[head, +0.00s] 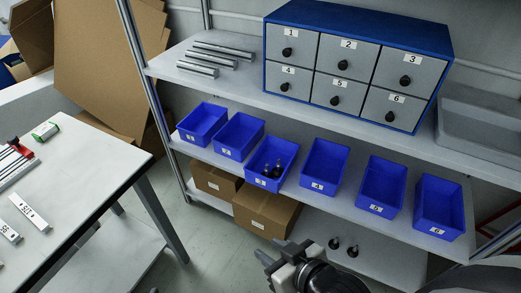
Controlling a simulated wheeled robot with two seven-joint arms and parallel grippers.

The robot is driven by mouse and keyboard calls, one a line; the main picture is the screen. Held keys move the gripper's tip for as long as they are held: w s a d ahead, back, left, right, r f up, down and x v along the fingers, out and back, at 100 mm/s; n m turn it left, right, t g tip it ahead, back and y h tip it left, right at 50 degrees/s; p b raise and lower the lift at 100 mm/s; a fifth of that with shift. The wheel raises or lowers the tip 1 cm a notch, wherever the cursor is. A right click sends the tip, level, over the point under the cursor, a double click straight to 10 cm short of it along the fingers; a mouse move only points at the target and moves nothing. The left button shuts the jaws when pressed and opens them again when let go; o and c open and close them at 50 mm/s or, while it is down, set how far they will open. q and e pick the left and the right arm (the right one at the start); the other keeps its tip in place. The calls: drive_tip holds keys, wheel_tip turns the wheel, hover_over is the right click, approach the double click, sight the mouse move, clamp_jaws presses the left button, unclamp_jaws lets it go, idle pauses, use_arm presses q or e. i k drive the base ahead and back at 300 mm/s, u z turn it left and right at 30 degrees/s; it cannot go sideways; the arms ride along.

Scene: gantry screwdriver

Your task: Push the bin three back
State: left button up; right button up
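Bin three (263,160) is a blue open bin on the middle shelf, third from the left. Its front end sticks out farther over the shelf's front edge than its neighbours' fronts. Some small dark items (272,172) lie inside it. My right gripper (270,254) is at the bottom centre, below and in front of bin three and apart from it. Its fingertips are small and partly overlapped by the wrist, so I cannot tell whether they are open. My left gripper is not in view.
Bin two (238,135) and bin four (324,165) stand on either side; more blue bins line the shelf. A drawer cabinet (352,60) is above. Cardboard boxes (265,212) and dark knobs (334,243) are below. A white table (85,165) stands left, with open floor between.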

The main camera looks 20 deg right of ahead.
sight(272, 148)
drive_tip(key=k, duration=0.5)
drive_tip(key=u, duration=0.95)
drive_tip(key=i, duration=0.8)
drive_tip(key=z, duration=0.95)
